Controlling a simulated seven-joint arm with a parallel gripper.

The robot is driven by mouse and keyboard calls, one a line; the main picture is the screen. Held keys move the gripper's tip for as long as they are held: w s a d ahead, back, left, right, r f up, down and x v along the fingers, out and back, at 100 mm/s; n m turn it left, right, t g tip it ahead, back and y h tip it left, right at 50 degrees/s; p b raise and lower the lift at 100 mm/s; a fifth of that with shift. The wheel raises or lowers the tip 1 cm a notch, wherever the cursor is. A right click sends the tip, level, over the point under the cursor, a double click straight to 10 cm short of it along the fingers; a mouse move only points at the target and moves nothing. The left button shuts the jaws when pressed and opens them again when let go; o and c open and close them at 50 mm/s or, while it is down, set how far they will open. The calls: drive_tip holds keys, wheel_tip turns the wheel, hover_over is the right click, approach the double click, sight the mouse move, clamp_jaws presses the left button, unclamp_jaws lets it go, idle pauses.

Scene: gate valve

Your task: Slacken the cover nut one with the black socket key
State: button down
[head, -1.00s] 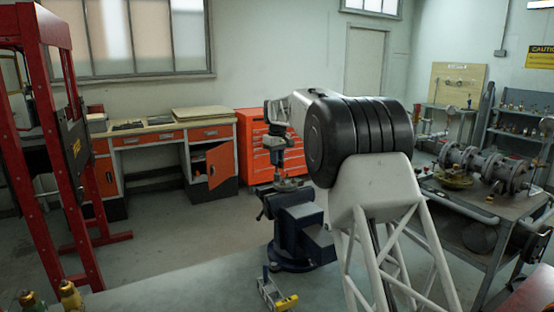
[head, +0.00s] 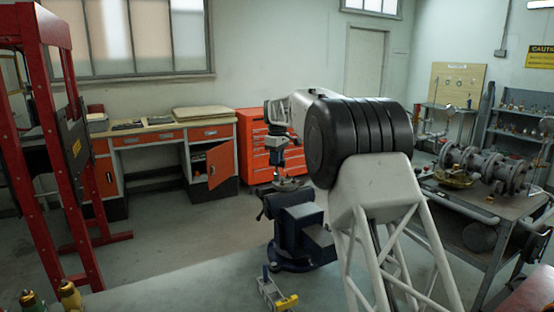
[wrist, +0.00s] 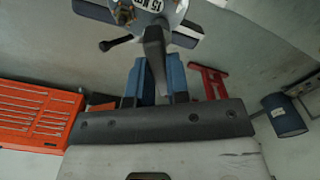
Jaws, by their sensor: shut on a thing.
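My gripper (wrist: 157,85) is shut on the black socket key (wrist: 155,52), whose dark shaft runs from between the blue fingers toward the valve. The gate valve (wrist: 185,15) shows at the top edge of the wrist view, with a round pale body and a white lettered label. In the head view my gripper (head: 276,143) is above the valve (head: 289,184), which sits on the blue vise (head: 292,225). The key's socket end overlaps the valve in the wrist view. I cannot tell whether it sits on a nut, or which nut is cover nut one.
A red press frame (head: 45,140) stands at the left. An orange tool cabinet (head: 253,150) and a workbench (head: 160,130) are behind. A grey table with flanged piping (head: 490,165) is at the right. A small yellow-and-grey tool (head: 277,292) lies below the vise.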

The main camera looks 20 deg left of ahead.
drive_tip(key=shift+n, duration=1.9)
drive_tip(key=shift+n, duration=0.3)
drive_tip(key=shift+n, duration=1.7)
drive_tip(key=shift+n, duration=0.3)
drive_tip(key=shift+n, duration=1.7)
